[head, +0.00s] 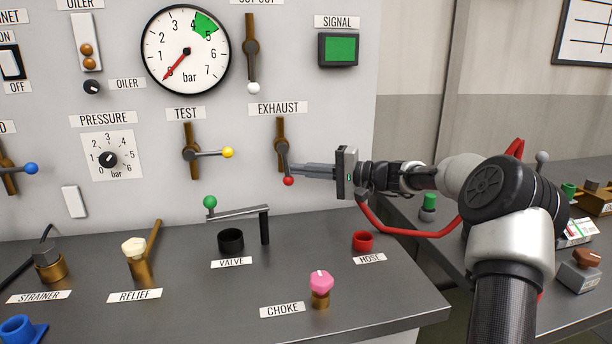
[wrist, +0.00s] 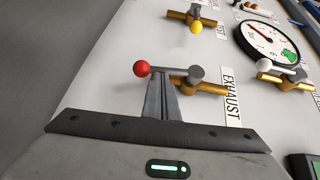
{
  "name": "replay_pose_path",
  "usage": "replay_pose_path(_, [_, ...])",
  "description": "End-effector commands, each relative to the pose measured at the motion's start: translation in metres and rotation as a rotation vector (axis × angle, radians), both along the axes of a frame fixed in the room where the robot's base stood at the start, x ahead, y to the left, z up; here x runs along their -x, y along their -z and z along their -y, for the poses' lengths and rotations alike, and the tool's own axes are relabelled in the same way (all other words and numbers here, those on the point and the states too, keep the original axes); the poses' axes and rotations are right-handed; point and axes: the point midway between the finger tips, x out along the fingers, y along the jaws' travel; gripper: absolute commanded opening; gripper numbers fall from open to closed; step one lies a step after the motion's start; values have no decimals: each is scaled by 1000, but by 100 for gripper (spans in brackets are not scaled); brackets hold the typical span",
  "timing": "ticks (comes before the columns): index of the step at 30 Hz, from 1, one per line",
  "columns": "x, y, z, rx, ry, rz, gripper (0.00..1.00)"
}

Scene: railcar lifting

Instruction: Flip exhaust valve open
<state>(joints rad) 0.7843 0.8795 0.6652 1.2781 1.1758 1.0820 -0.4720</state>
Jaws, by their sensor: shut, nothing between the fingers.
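The exhaust valve (head: 282,146) is a brass pipe piece on the grey panel under the EXHAUST label. Its lever hangs down, tilted slightly right, and ends in a red ball (head: 288,181). My gripper (head: 293,171) reaches in from the right, with its fingertips close beside the lever just above the ball. In the wrist view the shut fingers (wrist: 163,82) meet the lever between the red ball (wrist: 141,68) and the grey hub (wrist: 195,75). The fingers hold nothing. I cannot tell whether they touch the lever.
The test valve with its yellow ball (head: 228,153) is to the left. The cut-out lever with its white ball (head: 254,88) is above. Below, the desk holds a green-knobbed lever (head: 210,202), a red hose port (head: 363,241) and a pink choke knob (head: 321,282). The panel right of the exhaust valve is bare.

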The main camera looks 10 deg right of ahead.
Motion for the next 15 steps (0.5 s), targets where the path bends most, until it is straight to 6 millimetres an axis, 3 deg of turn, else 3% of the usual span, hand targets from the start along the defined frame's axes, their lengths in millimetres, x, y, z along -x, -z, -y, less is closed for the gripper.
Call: replay_pose_path(15, [0, 6, -9, 6, 0, 0, 0])
